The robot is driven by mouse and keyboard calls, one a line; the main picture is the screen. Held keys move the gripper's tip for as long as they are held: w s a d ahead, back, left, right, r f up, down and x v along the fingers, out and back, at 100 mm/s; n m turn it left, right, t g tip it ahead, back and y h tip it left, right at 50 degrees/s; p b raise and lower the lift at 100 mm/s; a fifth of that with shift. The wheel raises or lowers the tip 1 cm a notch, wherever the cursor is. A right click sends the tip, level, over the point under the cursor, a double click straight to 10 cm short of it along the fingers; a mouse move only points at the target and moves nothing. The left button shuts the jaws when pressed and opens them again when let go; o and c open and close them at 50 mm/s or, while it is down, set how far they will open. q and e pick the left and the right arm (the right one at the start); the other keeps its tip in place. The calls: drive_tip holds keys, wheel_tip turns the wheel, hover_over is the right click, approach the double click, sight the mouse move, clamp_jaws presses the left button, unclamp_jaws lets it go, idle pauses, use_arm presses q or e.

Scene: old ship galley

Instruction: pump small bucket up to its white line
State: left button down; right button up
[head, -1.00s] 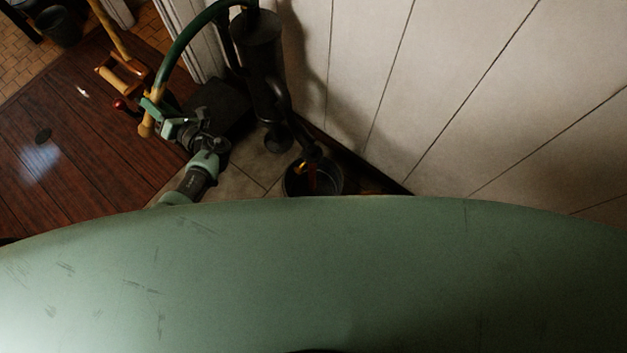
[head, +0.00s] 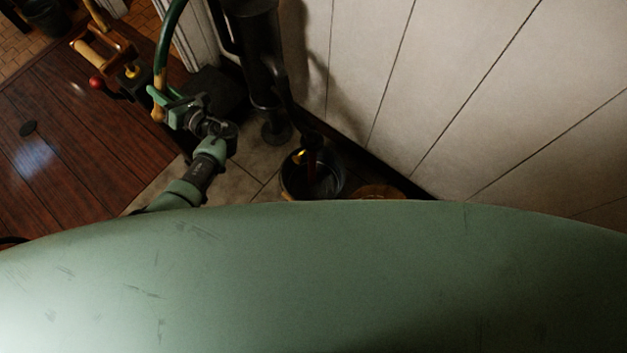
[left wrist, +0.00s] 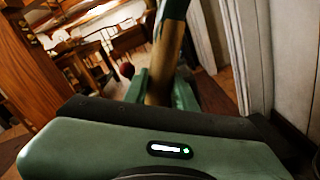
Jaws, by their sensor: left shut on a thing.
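A dark iron pump (head: 256,50) stands by the white plank wall in the head view. Its curved green handle (head: 165,45) comes down to a yellowish wooden grip. My left gripper (head: 161,100) is shut on this grip; the left wrist view also shows the grip (left wrist: 160,75) between the green fingers. A small dark bucket (head: 333,186) stands on the floor under the spout. Its near edge is hidden by my own green body. Something reddish and a small yellow spot show in it. I cannot make out its water level or a white line. My right gripper is not in view.
A wooden frame with a red knob (head: 97,83) stands left of the handle on dark red planks (head: 60,140). A round brownish thing (head: 378,191) lies right of the bucket, partly hidden. The white wall (head: 450,90) closes off the right side.

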use_arm(q)
drive_tip(key=shift+d, duration=0.2)
wheel_tip(320, 180, up, 9)
drive_tip(key=s+a+m+p, duration=0.2)
drive_tip(key=m+p, duration=0.1)
drive_tip(key=p, duration=1)
drive_tip(key=shift+s+a+m, duration=0.4)
drive_tip(key=shift+r, duration=0.1)
